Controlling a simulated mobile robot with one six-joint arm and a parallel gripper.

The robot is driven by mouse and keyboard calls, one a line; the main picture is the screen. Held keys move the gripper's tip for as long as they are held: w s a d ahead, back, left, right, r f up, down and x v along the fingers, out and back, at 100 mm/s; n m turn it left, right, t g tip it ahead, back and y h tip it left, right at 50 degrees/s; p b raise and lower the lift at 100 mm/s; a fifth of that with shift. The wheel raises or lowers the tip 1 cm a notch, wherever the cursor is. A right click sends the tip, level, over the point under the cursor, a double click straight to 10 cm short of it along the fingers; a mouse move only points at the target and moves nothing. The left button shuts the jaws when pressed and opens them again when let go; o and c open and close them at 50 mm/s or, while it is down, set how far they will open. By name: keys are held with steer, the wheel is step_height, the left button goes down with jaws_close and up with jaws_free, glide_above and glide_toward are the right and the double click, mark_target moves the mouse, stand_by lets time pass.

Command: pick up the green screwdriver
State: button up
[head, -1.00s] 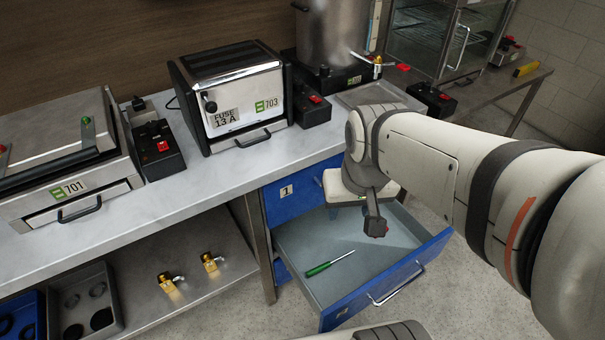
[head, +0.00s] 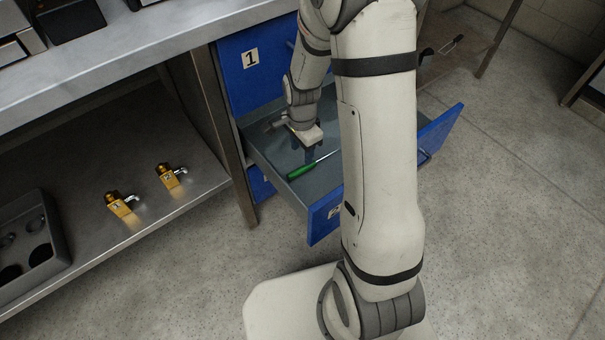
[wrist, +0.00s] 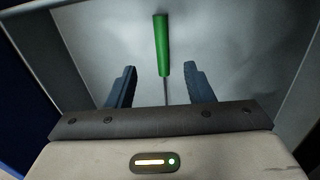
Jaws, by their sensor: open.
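The green screwdriver (head: 303,170) lies on the floor of the open blue drawer (head: 330,225). Its green handle points toward the drawer's front left corner in the head view. In the wrist view the handle (wrist: 161,45) is beyond the fingertips, and the thin shaft runs back between the two blue fingers. My gripper (wrist: 160,80) is open, with one finger on each side of the shaft and a gap on both sides. In the head view my gripper (head: 309,152) is low inside the drawer, partly hidden.
The drawer walls stand around my gripper; a grey wall (wrist: 295,85) shows close on the right in the wrist view. A closed blue drawer marked 1 (head: 250,70) is above, under the steel counter (head: 150,62). Two brass fittings (head: 122,204) lie on the lower shelf.

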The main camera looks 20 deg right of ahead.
mark_target(303, 167)
steer(key=f+b, duration=0.1)
steer(key=f, duration=0.1)
steer(key=f+b, duration=0.1)
steer(key=f, duration=0.2)
steer(key=f+b, duration=0.1)
steer(key=f, duration=0.2)
steer(key=shift+w+d+f, duration=0.1)
steer(key=shift+w+d, duration=0.2)
jaws_close()
